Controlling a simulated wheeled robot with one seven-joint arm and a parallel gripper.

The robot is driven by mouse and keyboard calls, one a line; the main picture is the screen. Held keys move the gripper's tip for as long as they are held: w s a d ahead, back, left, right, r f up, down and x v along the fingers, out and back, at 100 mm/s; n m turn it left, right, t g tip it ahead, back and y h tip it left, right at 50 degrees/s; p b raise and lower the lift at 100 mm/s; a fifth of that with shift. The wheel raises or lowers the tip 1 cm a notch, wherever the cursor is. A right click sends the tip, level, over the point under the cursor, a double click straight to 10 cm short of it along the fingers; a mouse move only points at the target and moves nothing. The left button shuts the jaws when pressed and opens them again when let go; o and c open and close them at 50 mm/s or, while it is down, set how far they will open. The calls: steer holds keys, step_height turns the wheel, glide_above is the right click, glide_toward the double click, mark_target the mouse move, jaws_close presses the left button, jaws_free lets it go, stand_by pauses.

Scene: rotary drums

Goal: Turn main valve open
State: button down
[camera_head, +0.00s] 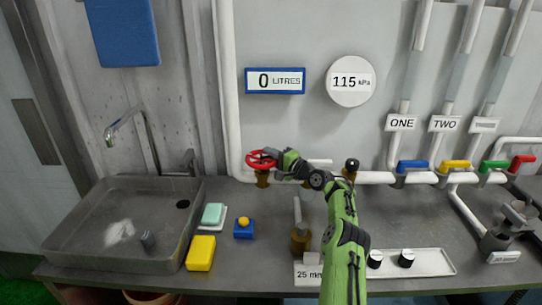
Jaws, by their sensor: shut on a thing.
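The main valve appears to be the red handwheel (261,159) on a brass body (262,177), at the left end of the white horizontal pipe. My green arm reaches up from the bottom of the view, and my gripper (277,157) is at the right side of the red wheel, shut on it. The fingertips are small and partly hidden against the wheel. The wheel's turned position cannot be told.
A sink (125,230) stands at left, with a yellow sponge (201,253) and a blue box (244,229) beside it. Blue (412,166), yellow (455,165), green (493,166) and red (522,161) handles line the right pipe.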

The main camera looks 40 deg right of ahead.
steer(key=shift+r, duration=0.1)
steer(key=c, duration=1)
jaws_free()
steer(key=shift+w, duration=0.1)
steer(key=shift+c, duration=0.2)
steer(key=s+d, duration=0.3)
steer(key=s, duration=1.2)
steer(key=shift+s, duration=0.3)
